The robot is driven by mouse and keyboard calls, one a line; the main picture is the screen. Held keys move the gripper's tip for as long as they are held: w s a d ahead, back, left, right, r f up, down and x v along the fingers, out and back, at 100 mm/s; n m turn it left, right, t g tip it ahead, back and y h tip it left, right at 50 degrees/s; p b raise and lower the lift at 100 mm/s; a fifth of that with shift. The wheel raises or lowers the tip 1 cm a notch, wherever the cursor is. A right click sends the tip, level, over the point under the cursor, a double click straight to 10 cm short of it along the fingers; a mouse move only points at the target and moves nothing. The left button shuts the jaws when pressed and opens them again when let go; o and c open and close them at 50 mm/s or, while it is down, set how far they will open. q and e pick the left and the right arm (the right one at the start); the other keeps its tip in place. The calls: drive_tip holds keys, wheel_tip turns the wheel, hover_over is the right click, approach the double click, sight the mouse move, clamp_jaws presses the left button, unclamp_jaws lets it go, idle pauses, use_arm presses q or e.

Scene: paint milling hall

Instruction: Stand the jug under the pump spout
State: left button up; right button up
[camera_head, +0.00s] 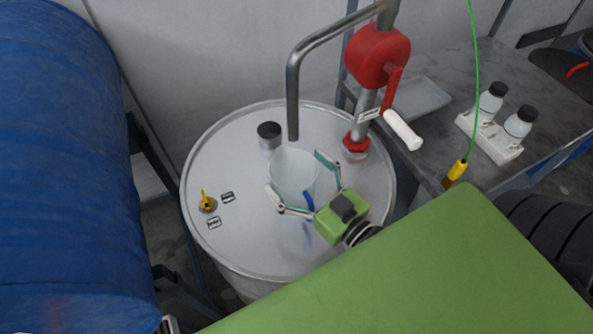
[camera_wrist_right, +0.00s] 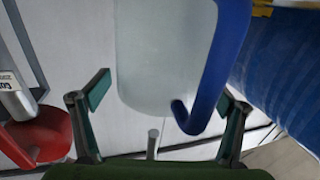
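A translucent jug (camera_head: 293,172) with a blue handle stands upright on the grey drum lid (camera_head: 240,255). The pump spout (camera_head: 292,105) bends down from the red hand pump (camera_head: 376,55), and its end appears just above the jug's far rim; the exact alignment is hard to tell. My right gripper (camera_head: 293,171) is open, one finger on each side of the jug. In the right wrist view, the jug (camera_wrist_right: 160,50) and its blue handle (camera_wrist_right: 215,70) are between the open fingers, with gaps visible. My left gripper is not in view.
A dark round cap (camera_head: 269,134) and a yellow valve (camera_head: 207,201) are on the lid. A blue drum (camera_head: 65,170) lies at the left. At right, a bench (camera_head: 530,75) holds white bottles (camera_head: 519,122) and a tray (camera_head: 422,97). A green cable (camera_head: 476,60) hangs nearby.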

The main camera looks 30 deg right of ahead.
drive_tip(key=s+d+b, duration=0.2)
drive_tip(key=s, duration=0.9)
drive_tip(key=shift+s+d+r+b, duration=0.15)
drive_tip(key=shift+s+b, duration=0.2)
drive_tip(key=shift+b, duration=0.05)
drive_tip(key=shift+s, duration=0.1)
idle(0.3)
